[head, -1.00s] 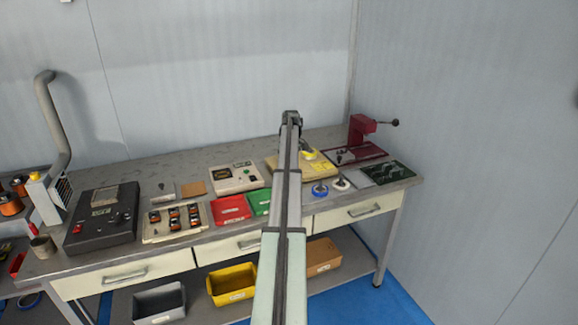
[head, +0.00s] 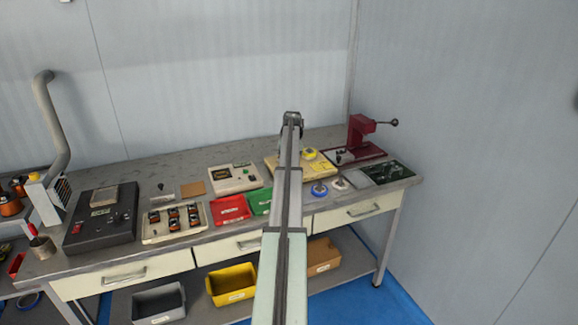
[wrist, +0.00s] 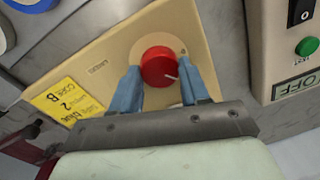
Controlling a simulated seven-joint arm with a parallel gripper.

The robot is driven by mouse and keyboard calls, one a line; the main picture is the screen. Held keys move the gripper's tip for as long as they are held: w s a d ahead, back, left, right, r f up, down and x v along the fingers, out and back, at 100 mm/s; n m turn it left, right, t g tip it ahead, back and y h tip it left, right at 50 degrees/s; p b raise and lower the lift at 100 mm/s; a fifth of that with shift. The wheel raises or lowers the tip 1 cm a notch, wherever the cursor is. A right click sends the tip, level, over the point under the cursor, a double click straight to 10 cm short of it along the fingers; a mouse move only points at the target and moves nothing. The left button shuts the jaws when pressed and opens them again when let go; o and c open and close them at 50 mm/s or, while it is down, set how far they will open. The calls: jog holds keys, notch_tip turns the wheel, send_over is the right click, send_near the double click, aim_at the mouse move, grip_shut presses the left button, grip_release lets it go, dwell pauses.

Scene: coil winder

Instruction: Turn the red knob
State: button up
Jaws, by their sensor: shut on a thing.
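The red knob (wrist: 157,64) stands on a round pale plate on a beige panel (wrist: 105,55) in the wrist view. A white line on the knob's face points to the lower right of the picture. My gripper (wrist: 161,70) has its two blue fingers on either side of the knob and is shut on it. In the head view the beige panel (head: 322,172) is on the bench's right half. There my arm hides the knob and the fingers.
A yellow label (wrist: 66,103) is on the panel. A box with a black switch and a green button (wrist: 307,46) stands close by at right in the wrist view. In the head view, blue-ringed (head: 319,190) and white rolls lie before the panel, and a red press (head: 361,132) stands at right.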

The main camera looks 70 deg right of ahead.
jog(key=shift+m, duration=0.8)
jog(key=o, duration=1.1)
jog(key=shift+c, duration=0.2)
notch_tip(320, 180, up, 14)
jog(key=shift+s+d, duration=0.15)
jog(key=shift+s, duration=0.25)
jog(key=shift+f, duration=0.1)
